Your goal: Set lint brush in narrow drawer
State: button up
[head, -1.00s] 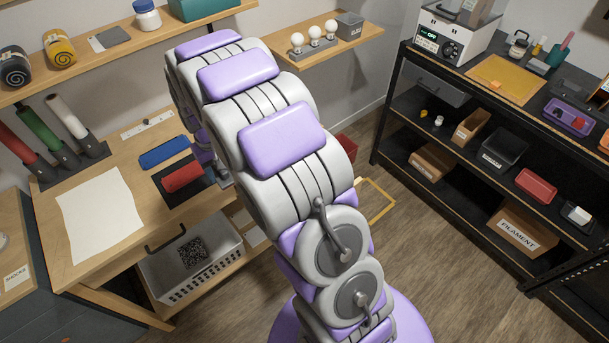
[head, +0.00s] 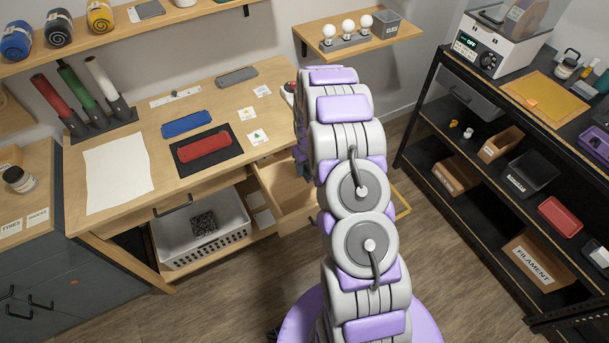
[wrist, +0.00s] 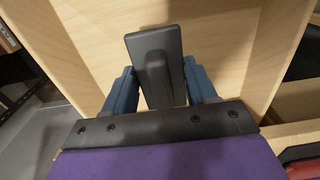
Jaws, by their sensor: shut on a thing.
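My gripper (wrist: 160,86) shows in the wrist view with its two blue fingers shut on the lint brush (wrist: 153,52), a dark grey block-like piece. Pale wooden panels of the narrow drawer (wrist: 232,35) lie around and beyond the brush. Whether the brush touches the drawer floor I cannot tell. In the head view the narrow drawer (head: 278,188) is pulled open at the right end of the desk, and my arm covers its right part. The gripper and brush are hidden behind my arm in that view.
A black shelf rack (head: 440,135) stands right. Floor between is clear.

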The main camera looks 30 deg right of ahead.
aim_at(305, 183)
notch_tip(305, 183, down, 3)
jog(key=shift+r, duration=0.2)
jog(key=f, duration=0.1)
jog(key=a+f+b, duration=0.1)
jog(key=shift+a+f, duration=0.25)
jog(key=shift+f, duration=0.1)
jog(key=shift+a+f, duration=0.1)
jog(key=shift+f, duration=0.25)
jog(key=shift+d, duration=0.55)
jog(key=o, duration=0.7)
jog(key=shift+d+f, duration=0.1)
jog(key=shift+d, duration=0.1)
jog(key=o, duration=0.3)
jog(key=shift+a, duration=0.6)
jog(key=shift+d, duration=0.1)
